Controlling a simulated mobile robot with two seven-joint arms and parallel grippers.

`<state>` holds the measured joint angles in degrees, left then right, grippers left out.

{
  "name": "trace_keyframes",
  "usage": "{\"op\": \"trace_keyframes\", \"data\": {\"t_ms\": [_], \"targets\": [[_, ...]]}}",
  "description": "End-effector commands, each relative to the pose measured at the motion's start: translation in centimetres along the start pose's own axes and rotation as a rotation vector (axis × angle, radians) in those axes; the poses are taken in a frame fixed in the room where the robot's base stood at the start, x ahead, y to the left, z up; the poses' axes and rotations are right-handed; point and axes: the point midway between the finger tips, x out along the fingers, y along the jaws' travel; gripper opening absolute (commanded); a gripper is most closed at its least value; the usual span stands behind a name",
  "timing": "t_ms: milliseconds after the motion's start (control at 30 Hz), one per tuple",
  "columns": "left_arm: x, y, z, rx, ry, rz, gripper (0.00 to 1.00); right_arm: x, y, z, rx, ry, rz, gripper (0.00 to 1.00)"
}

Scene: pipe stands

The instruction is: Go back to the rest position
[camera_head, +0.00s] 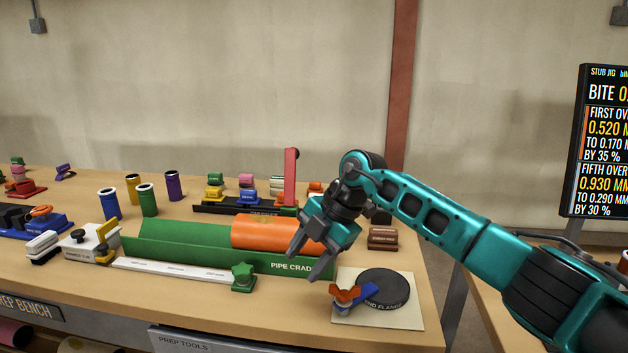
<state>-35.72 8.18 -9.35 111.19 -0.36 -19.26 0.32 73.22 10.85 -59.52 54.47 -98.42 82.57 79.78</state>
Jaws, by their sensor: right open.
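My right arm comes in from the right side of the head view. Its teal and black right gripper (305,262) hangs over the right end of the green pipe cradle (180,245). The fingers are spread and nothing shows between them. An orange pipe (265,232) lies in the cradle, its right part hidden behind the gripper. I cannot tell whether a finger touches the cradle. My left gripper is not in view.
A pale plate with a dark blind flange (385,287) and an orange-and-blue tool (353,297) lies right of the cradle. A red upright (290,178) stands behind it. Several cylinders and coloured tools fill the left and back. A screen (603,140) stands at right.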

Motion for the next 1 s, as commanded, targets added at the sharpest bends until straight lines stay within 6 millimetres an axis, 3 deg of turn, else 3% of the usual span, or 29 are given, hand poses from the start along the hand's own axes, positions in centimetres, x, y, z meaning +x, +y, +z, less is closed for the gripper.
{"op": "trace_keyframes", "data": {"t_ms": [33, 100, 200, 300, 400, 533, 667, 767, 900, 1000], "targets": [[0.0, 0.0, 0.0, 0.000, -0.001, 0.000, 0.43, 2.3, 0.8, -2.8, -0.048, 0.109, 0.108, 0.53], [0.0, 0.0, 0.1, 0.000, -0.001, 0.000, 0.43, 3.8, 2.5, -6.3, -0.093, 0.240, 0.285, 0.53], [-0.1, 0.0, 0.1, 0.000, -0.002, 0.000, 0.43, 3.9, 4.5, -10.5, -0.099, 0.392, 0.550, 0.53], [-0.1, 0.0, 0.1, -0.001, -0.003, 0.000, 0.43, 2.4, 5.8, -13.0, -0.038, 0.500, 0.818, 0.53], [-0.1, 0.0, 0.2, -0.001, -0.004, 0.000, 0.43, 0.0, 6.2, -13.3, 0.087, 0.554, 1.073, 0.53], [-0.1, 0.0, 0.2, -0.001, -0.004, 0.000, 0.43, -3.0, 4.9, -11.0, 0.331, 0.543, 1.356, 0.53], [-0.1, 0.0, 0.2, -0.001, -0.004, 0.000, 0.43, -4.6, 1.2, -6.7, 0.646, 0.446, 1.549, 0.53], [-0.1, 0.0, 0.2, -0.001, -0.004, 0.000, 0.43, -4.4, -3.2, -3.1, 0.914, 0.325, 1.617, 0.53], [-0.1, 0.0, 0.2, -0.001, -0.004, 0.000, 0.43, -2.4, -11.2, 0.6, 1.293, 0.117, 1.579, 0.53], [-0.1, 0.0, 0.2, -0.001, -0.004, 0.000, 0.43, -0.2, -17.8, 1.6, 1.541, -0.040, 1.459, 0.53]]}}
